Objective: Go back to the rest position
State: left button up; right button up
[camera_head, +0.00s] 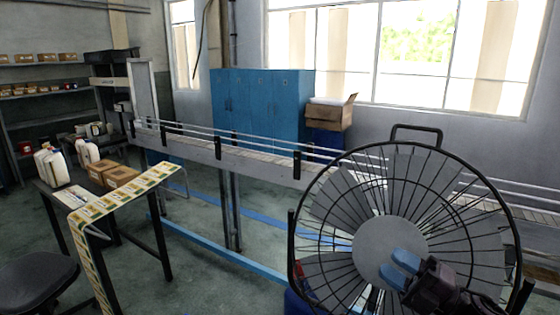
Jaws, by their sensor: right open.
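My right gripper (402,270) shows at the lower right, with two blue fingertips apart and nothing between them. It appears in front of the grey hub of a large black wire-caged fan (388,248); I cannot tell how far apart they are. My left gripper is not in view.
A conveyor (235,160) runs across the middle and passes behind the fan. At the left, a table (85,200) bears white jugs (52,168), cardboard boxes (121,176) and a strip of labels. A black stool (35,280) stands at the lower left. Floor between table and fan is clear.

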jog(key=s+d+f+m+h, duration=0.2)
jog(key=s+f+m+h, duration=0.7)
jog(key=f+m, duration=0.5)
jog(key=s+d+f+m+h, duration=0.3)
jog(key=s+f+m+h, duration=0.6)
jog(key=f+m, duration=0.5)
notch_tip(320, 180, down, 3)
jog(key=s, duration=0.2)
jog(key=shift+s+d, duration=0.25)
jog(key=shift+s, duration=0.1)
